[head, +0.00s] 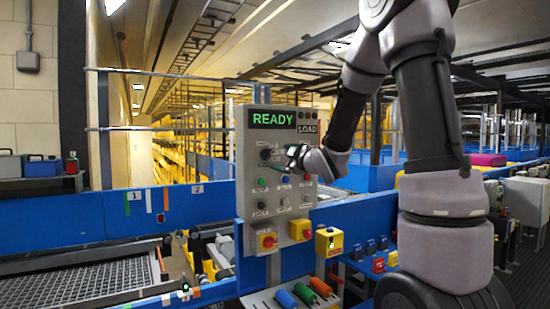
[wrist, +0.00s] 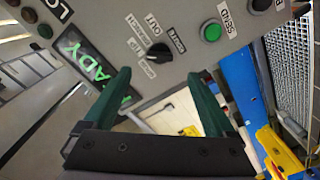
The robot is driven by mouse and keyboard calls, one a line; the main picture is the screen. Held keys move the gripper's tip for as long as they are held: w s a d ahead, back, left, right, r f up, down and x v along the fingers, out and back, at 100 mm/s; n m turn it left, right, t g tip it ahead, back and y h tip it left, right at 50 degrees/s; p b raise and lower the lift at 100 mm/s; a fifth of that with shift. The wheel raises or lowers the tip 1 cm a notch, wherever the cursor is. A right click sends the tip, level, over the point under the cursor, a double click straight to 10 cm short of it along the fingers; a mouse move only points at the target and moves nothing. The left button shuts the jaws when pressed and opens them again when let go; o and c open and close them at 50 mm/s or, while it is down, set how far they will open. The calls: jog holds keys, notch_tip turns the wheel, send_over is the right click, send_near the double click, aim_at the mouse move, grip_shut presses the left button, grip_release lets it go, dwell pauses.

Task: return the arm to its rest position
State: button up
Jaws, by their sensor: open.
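My arm reaches out in the head view with its elbow raised, and my gripper (head: 294,156) is in front of the upper part of a grey control panel (head: 247,190). In the wrist view my gripper (wrist: 160,78) has its two green fingers apart with nothing between them. A black rotary knob (wrist: 158,53) on the panel shows just beyond the fingertips. I cannot tell whether a finger touches the panel face.
The panel's display (head: 272,119) reads READY in green. A green button (wrist: 211,31) labelled SEND is near the knob. A mesh conveyor (head: 80,285) lies left.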

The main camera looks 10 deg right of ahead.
jog(key=shift+v, duration=1.1)
jog(key=shift+d, duration=0.1)
jog(key=s+d+r+m+g+h, duration=0.1)
jog(key=s+d+m+g+h, duration=0.5)
jog(key=s+m, duration=0.5)
jog(key=s+a+f+m+g+y, duration=0.1)
jog(key=s+m+g, duration=0.1)
jog(key=s, duration=0.7)
jog(key=s+a+f+m+g+y, duration=0.1)
jog(key=s+m, duration=0.3)
jog(key=s, duration=0.6)
jog(key=shift+a+f+m+g, duration=0.4)
jog(key=shift+a+g, duration=0.2)
jog(key=shift+a, duration=0.2)
